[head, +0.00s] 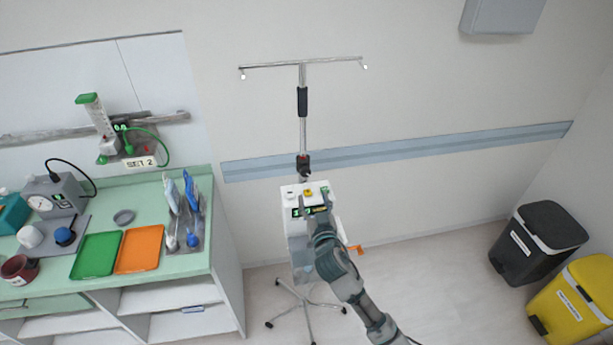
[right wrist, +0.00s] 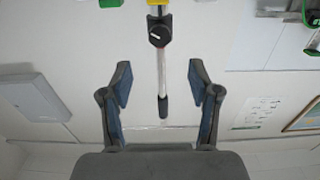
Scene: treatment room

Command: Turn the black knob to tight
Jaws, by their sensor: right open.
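The black knob (head: 303,162) is on the IV pole (head: 303,135), just above the white pump box (head: 290,205) in the head view. In the right wrist view the knob (right wrist: 159,31) shows at the top middle, with a white mark on its face. My right gripper (head: 315,208) is in front of the pump box, below the knob in the head view. In the right wrist view its fingers (right wrist: 160,82) are spread wide with nothing between them but the background pole, apart from the knob. My left gripper is not in view.
A counter (head: 208,262) with a green tray (head: 96,256) and an orange tray (head: 140,250) stands at the left. A dark bin (head: 535,245) and a yellow bin (head: 575,300) stand at the right. The floor between pole and bins is clear.

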